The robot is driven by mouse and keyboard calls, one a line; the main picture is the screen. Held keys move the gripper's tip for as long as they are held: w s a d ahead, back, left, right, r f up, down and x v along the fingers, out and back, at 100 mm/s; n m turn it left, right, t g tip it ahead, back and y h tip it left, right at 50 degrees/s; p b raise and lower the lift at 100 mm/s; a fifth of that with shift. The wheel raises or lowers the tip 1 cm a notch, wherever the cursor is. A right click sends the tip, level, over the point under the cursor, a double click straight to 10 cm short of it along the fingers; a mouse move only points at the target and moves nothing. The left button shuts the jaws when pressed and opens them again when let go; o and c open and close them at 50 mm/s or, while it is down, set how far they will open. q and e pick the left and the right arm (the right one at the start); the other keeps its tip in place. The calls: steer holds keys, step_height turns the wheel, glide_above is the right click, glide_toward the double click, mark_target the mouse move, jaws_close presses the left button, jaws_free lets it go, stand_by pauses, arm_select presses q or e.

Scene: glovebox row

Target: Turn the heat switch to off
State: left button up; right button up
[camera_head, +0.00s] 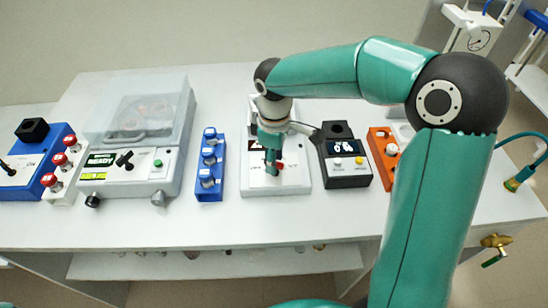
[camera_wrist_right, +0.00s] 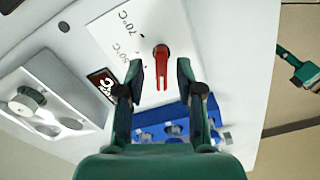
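The heat switch is a red lever knob (camera_wrist_right: 161,68) on the white panel (camera_wrist_right: 120,30) of a device. Black markings beside it include "70°C" and a second temperature label that is partly hard to read. In the head view the knob (camera_head: 280,166) shows just right of my right gripper (camera_head: 271,163), which points down at the white device (camera_head: 258,187). In the right wrist view my right gripper (camera_wrist_right: 160,80) is open, one finger on each side of the knob, with gaps visible. Whether a finger touches it I cannot tell. My left gripper is out of view.
Left of the device stands a blue rack (camera_head: 209,187) with several capped vials, then a clear-lidded machine (camera_head: 130,180) reading "READY". On the right are a black display unit (camera_head: 346,166) and an orange box (camera_head: 379,148). The table's front strip (camera_head: 300,225) is clear.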

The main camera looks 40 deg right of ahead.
step_height(320, 180, up, 12)
stand_by(0.8)
steer(key=shift+f, duration=0.1)
stand_by(0.6)
